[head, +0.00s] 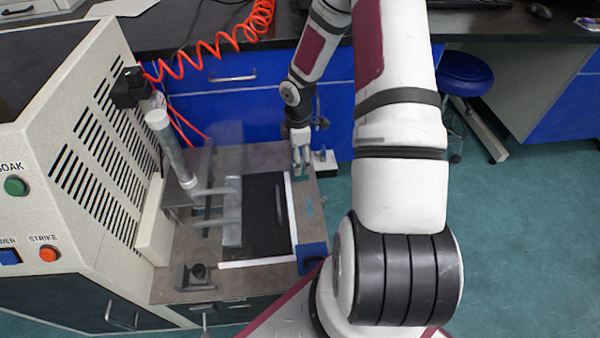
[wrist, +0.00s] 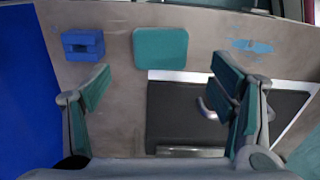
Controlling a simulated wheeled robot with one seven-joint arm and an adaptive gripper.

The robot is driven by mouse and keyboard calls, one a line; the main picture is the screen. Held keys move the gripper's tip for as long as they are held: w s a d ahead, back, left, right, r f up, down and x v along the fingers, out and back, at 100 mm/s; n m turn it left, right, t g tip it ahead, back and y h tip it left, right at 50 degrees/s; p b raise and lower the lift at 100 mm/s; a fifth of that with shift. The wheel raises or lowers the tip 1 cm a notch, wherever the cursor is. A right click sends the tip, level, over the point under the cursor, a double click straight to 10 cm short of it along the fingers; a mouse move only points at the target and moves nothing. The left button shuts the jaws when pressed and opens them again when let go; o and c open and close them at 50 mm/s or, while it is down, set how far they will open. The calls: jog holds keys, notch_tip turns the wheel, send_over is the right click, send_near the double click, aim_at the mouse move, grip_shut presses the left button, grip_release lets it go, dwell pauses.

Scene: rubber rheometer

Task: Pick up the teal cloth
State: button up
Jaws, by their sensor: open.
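The teal cloth (wrist: 160,48) is a flat, rounded rectangle on the brown bench surface, upper middle in the wrist view. I cannot make it out clearly in the head view, where my gripper is close to that spot. My gripper (wrist: 162,68) is open and empty, with its teal-padded fingers spread left and right of the cloth in the picture. The cloth shows between and beyond the fingertips, with no visible contact. In the head view my gripper (head: 301,163) points down over the back right part of the bench top.
A blue block (wrist: 83,45) lies left of the cloth, and a light blue smear (wrist: 250,46) lies right. A white-edged black panel with a handle (wrist: 212,105) is close below the cloth. The rheometer cabinet (head: 90,150) and a clear tube (head: 170,148) stand left.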

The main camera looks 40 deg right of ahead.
jog(key=f+b, duration=0.1)
jog(key=f, duration=0.1)
jog(key=f+b, duration=0.1)
jog(key=f, duration=0.2)
jog(key=shift+s+d, duration=0.15)
jog(key=shift+d, duration=0.05)
jog(key=shift+r, duration=0.15)
jog(key=c, duration=1)
jog(key=shift+c, duration=0.3)
jog(key=shift+r+p, duration=0.3)
jog(key=shift+r, duration=0.25)
jog(key=r, duration=0.1)
jog(key=r+p, duration=0.1)
jog(key=shift+s+r, duration=0.35)
jog(key=shift+r, duration=0.05)
jog(key=s+a+r+p, duration=0.1)
jog(key=s, duration=1.4)
jog(key=shift+s, duration=0.15)
